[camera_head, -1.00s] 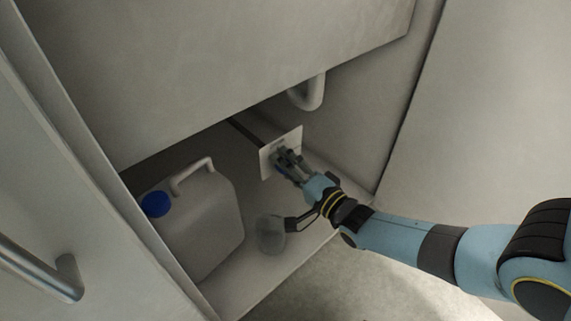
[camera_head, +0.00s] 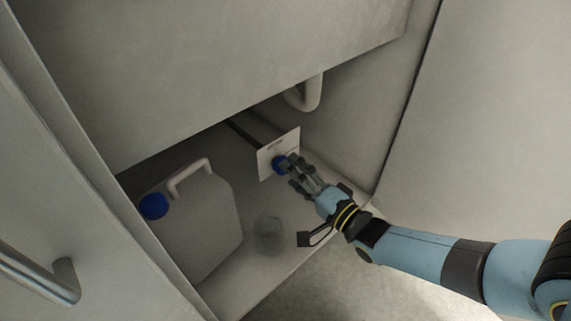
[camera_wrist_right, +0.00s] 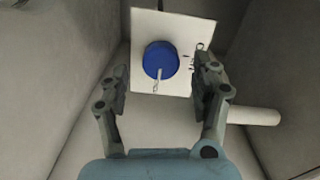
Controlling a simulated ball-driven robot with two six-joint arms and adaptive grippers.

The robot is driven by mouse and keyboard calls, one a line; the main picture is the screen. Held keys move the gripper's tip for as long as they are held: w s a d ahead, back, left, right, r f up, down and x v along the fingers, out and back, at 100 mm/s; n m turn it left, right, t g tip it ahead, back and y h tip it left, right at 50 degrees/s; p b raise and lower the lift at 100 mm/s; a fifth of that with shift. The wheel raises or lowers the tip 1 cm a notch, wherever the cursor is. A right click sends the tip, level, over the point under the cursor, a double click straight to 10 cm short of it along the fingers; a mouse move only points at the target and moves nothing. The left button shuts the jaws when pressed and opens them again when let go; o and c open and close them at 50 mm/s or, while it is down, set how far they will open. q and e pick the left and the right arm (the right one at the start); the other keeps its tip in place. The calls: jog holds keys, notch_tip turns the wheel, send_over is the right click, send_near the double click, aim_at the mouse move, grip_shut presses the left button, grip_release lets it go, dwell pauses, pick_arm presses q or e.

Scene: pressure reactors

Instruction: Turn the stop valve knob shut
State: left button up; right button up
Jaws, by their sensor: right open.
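The stop valve knob (camera_head: 279,165) is a round blue knob on a white plate (camera_head: 265,167) inside the cabinet. In the right wrist view the knob (camera_wrist_right: 160,60) faces me, with a pale bar on it pointing down toward a mark on the plate (camera_wrist_right: 180,26). My right gripper (camera_head: 291,173) is just in front of the knob. In the right wrist view its fingers (camera_wrist_right: 163,85) are spread wide on both sides, with nothing between them, and the knob lies beyond. My left gripper is in neither view.
A white jug (camera_head: 195,222) with a blue cap stands on the cabinet floor at left. A curved white pipe (camera_head: 308,93) hangs above right of the plate. A cabinet wall is close on the right. A grey round patch (camera_head: 269,234) shows on the floor.

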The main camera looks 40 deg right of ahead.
jog(key=s, duration=0.8)
jog(key=shift+d, duration=0.35)
jog(key=shift+s, duration=0.1)
jog(key=shift+r+p, duration=0.1)
jog(key=shift+p, duration=0.2)
